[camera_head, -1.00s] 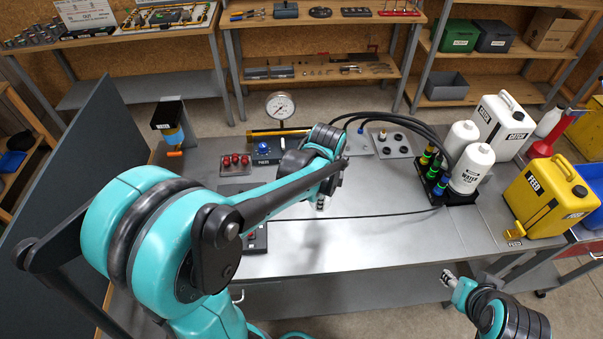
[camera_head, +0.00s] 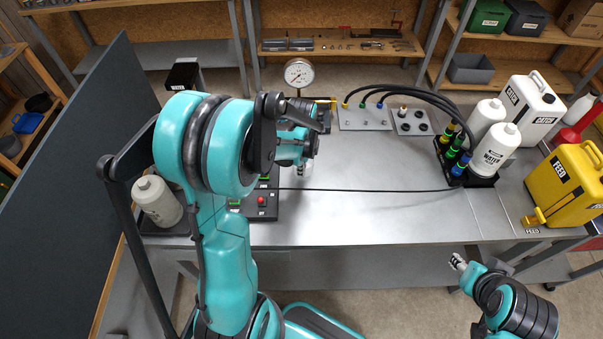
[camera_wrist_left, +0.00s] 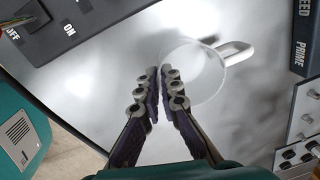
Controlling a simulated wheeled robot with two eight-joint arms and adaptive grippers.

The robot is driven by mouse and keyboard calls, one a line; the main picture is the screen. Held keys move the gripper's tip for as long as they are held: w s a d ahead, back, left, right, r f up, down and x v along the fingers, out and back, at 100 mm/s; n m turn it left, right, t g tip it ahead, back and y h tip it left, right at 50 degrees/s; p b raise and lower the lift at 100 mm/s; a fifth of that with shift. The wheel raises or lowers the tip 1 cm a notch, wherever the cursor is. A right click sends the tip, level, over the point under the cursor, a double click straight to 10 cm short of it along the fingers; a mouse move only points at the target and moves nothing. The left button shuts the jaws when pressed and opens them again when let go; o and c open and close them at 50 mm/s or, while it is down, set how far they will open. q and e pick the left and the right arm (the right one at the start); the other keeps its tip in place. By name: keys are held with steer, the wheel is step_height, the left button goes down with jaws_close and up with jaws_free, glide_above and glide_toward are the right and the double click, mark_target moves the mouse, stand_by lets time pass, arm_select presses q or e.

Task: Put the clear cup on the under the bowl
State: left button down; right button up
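The clear cup (camera_wrist_left: 203,88) shows in the left wrist view as a see-through round shape with a pale handle (camera_wrist_left: 236,52) towards the upper right. My left gripper (camera_wrist_left: 161,76) has its fingers close together over the cup's left edge. I cannot tell whether they pinch its wall or only overlap it. In the head view my left gripper (camera_head: 307,168) is over the bench, partly hidden by my arm, and I cannot make out the cup there. My right gripper (camera_head: 458,262) is in front of the bench, too small to read. I cannot identify a bowl.
A switch box (camera_head: 262,204) lies near my left gripper. A pressure gauge (camera_head: 299,73) stands behind. Bottles (camera_head: 495,150), a white canister (camera_head: 530,108) and a yellow can (camera_head: 566,184) fill the right.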

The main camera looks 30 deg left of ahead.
arm_select(q)
steer(key=shift+f, duration=0.8)
steer(key=shift+f, duration=0.1)
steer(key=c, duration=1.7)
jaws_free()
